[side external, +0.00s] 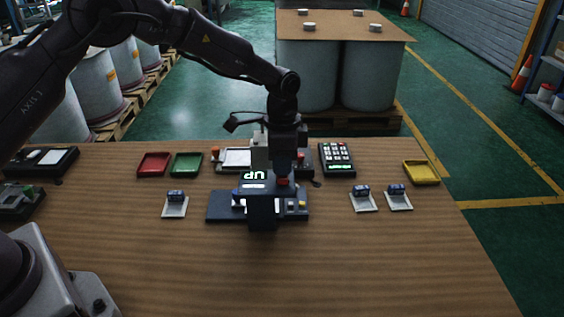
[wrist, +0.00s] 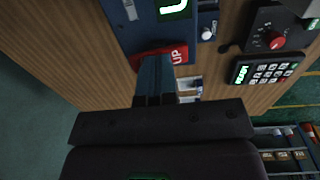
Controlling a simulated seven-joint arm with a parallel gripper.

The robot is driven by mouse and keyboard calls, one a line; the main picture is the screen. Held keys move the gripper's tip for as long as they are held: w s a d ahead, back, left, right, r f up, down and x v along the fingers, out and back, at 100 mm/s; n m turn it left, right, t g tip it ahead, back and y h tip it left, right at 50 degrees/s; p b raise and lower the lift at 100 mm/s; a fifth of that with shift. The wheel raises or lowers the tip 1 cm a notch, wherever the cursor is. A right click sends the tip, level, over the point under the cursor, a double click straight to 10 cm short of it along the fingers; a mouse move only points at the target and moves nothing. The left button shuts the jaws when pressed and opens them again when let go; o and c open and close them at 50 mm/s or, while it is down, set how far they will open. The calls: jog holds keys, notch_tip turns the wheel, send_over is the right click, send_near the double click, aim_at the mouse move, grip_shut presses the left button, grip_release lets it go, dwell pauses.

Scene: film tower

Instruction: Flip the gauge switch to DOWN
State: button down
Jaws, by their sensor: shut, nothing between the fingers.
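The gauge (side external: 222,208) is a dark blue unit near the middle of the table. Its lit green display reads UP (side external: 254,175), upside down in the side view; part of a lit display (wrist: 172,8) shows at the top of the wrist view. A red piece marked UP (wrist: 179,56) lies at the panel's edge in the wrist view. My gripper (wrist: 154,62) is shut and empty, its fingertips at this red piece, covering part of it. Whether they touch it I cannot tell. In the side view my arm comes down over the gauge. The switch lever is not clearly seen.
A keypad (side external: 337,158) and a box with a red knob (wrist: 277,42) stand close by. Red (side external: 153,164), green (side external: 186,164) and yellow (side external: 421,172) trays lie toward the back. Several small stands flank the gauge. The table's front is clear.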

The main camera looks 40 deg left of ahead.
jog(key=shift+r, duration=0.1)
notch_tip(320, 180, up, 14)
jog(key=w+a, duration=0.2)
jog(key=shift+f, duration=0.2)
dwell(0.4)
